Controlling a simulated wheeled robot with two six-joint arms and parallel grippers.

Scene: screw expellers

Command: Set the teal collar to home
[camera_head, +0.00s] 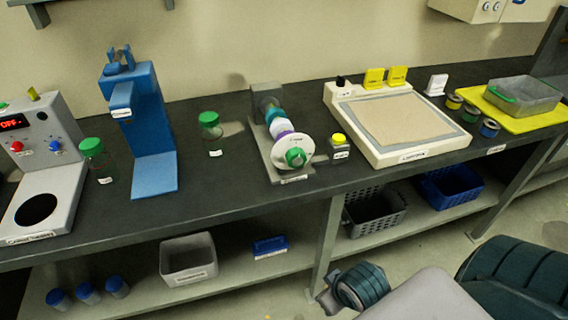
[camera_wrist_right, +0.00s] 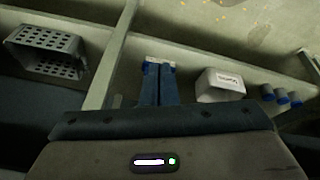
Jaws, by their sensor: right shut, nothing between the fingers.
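The screw expeller (camera_head: 265,97) stands on the dark bench, slightly left of the middle in the head view. Its teal collar (camera_head: 273,116) sits on the barrel towards the back, behind a pale collar and a purple collar (camera_head: 283,135). A white disc (camera_head: 287,148) with a green knob (camera_head: 295,158) is at its front end. The teal collar's exact setting is too small to read. My right gripper (camera_wrist_right: 159,66) is shut and empty, low in front of the bench, well away from the expeller. My left gripper is in neither view.
A yellow-capped jar (camera_head: 339,148) stands close to the expeller's right, beside a large framed tray (camera_head: 408,155). A green-capped jar (camera_head: 210,134) and a blue press (camera_head: 152,168) stand to its left. Below, a shelf holds a white bin (camera_head: 188,270) and dark baskets.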

